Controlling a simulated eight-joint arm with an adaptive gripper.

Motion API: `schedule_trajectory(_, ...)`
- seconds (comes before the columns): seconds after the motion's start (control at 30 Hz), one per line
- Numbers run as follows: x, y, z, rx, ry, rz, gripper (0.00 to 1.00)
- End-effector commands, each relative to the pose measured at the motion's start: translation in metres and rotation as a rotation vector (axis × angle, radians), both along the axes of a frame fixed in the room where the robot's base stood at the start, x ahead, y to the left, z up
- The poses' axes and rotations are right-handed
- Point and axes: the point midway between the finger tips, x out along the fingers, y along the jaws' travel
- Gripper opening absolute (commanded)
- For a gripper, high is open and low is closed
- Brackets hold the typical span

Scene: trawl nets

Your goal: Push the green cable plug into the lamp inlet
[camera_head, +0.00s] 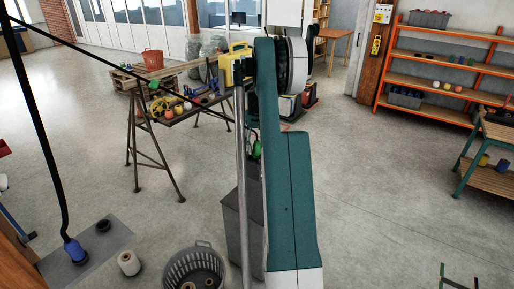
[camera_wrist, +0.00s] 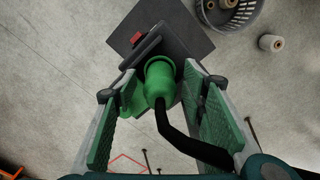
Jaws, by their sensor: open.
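The green cable plug (camera_wrist: 158,82) is between the open fingers of my gripper (camera_wrist: 160,90) in the wrist view. A black cable (camera_wrist: 182,142) runs from its rear end toward the lower right. The plug's front points at a dark fitting with a red part (camera_wrist: 136,37) on a grey plate (camera_wrist: 188,38); I take the fitting to be the lamp inlet. A green flap-like piece (camera_wrist: 132,97) is beside the plug. The mating end is hidden, so I cannot tell how deep the plug sits. In the head view a small green part (camera_head: 257,149) shows beside my arm, above a grey box (camera_head: 231,222).
A grey basket (camera_head: 195,268) holding spools stands left of the box, with a pale spool (camera_head: 129,263) beside it. A blue plug (camera_head: 75,250) on a black cable is at lower left. A trestle table (camera_head: 170,115) stands behind. Open floor lies to the right.

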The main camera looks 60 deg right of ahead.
Motion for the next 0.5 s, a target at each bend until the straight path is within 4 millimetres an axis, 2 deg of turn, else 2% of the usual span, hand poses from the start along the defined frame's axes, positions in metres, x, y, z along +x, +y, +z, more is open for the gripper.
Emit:
schedule_trajectory(0.27,0.0,0.0,0.011,0.0,0.0,0.0,0.42)
schedule_trajectory(0.5,0.0,0.0,0.042,0.0,0.0,0.0,0.42)
